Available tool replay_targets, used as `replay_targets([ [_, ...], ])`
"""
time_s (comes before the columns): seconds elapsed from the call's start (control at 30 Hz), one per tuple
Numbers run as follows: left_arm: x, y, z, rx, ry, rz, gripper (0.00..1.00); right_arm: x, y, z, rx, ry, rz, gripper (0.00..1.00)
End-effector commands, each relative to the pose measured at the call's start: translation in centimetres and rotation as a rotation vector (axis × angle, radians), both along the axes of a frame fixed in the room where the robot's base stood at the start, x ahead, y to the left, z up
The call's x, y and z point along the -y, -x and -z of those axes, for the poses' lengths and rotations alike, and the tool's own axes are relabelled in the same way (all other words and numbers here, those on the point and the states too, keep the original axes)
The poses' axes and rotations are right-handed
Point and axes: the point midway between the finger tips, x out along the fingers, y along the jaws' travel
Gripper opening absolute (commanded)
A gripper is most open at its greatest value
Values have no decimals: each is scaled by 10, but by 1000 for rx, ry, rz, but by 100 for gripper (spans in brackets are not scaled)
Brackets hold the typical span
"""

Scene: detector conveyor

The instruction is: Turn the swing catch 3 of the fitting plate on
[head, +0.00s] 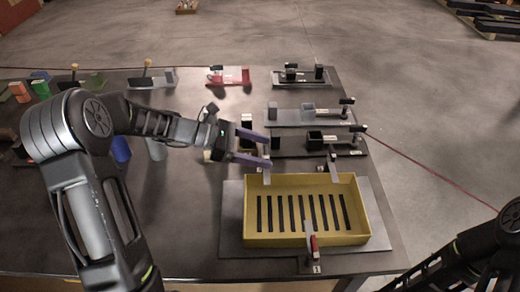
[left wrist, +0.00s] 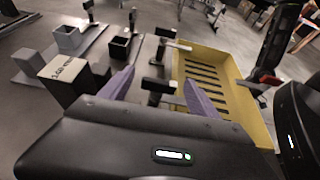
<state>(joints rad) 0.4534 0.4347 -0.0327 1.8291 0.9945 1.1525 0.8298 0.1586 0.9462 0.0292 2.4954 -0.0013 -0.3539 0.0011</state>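The fitting plate (head: 232,215) is grey and carries a yellow slotted tray (head: 255,239). One swing catch (head: 267,178) stands at the tray's back left edge, another (head: 334,168) at its back right. A third catch with a red part (head: 313,243) stands at the front edge above a small label (head: 316,268); I cannot read its number surely. My left gripper (head: 268,151) is open, its purple fingers at the back left catch. In the left wrist view that catch (left wrist: 157,86), with a black head and pale lever, shows between the fingers, with no clear grip. My right gripper is out of view.
Behind the tray stand black and grey fixtures (head: 322,143) and a grey plate with blocks (head: 285,116). A red fixture (head: 230,76) is at the back. Blue cylinders (head: 121,149) stand left, behind my left arm. The table's right edge is close to the fitting plate.

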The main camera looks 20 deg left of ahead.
Motion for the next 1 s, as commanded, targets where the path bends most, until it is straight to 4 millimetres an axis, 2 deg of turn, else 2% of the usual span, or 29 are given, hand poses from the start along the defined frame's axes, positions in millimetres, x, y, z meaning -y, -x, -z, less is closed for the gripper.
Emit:
replay_targets([
  [0.33,-6,2,-2,1,-2,-1,71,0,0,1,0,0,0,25],
  [0.73,-57,22,-24,1,0,-3,71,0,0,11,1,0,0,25],
  [1.0,-67,27,-30,0,0,1,71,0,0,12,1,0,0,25],
])
